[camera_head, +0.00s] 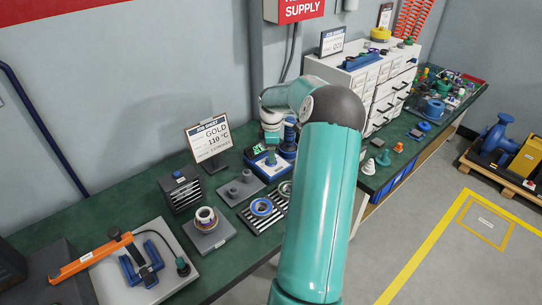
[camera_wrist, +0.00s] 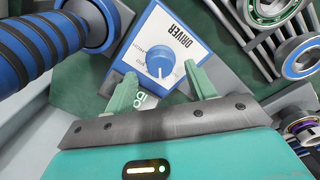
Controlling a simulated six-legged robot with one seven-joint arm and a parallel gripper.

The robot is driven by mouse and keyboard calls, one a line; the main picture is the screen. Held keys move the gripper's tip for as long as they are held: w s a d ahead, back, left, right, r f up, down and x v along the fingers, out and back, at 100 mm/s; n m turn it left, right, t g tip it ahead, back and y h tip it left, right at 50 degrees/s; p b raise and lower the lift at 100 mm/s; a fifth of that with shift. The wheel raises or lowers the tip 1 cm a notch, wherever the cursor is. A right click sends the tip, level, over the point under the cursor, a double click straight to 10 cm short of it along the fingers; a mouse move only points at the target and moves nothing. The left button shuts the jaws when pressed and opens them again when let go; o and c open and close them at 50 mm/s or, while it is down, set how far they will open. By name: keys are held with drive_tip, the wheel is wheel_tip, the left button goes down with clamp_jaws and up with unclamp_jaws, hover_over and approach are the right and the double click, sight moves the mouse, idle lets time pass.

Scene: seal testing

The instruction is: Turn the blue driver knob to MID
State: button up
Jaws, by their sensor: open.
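The driver box (camera_wrist: 182,22) has a white face with a blue border and the word DRIVER. Its round blue driver knob (camera_wrist: 160,62) sits on that face, with a light pointer mark toward the picture's bottom. The dial labels are too small to read surely. My gripper (camera_wrist: 159,73) is open, with its pale green fingers on either side of the knob in the picture. I cannot tell whether they touch it. In the head view the driver box (camera_head: 267,166) stands on the green bench with my gripper (camera_head: 271,158) over it; the knob is hidden there.
A blue-and-black ribbed handle (camera_wrist: 35,50) is close at the left in the wrist view. Bearings (camera_wrist: 300,55) lie on a slotted rack at the right. A GOLD job sheet stand (camera_head: 208,140) and a grey plate with pegs (camera_head: 240,188) stand near the driver box.

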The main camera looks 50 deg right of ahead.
drive_tip(key=shift+f, duration=1.35)
drive_tip(key=shift+w, duration=0.1)
drive_tip(key=c, duration=1)
drive_tip(key=shift+o, duration=0.2)
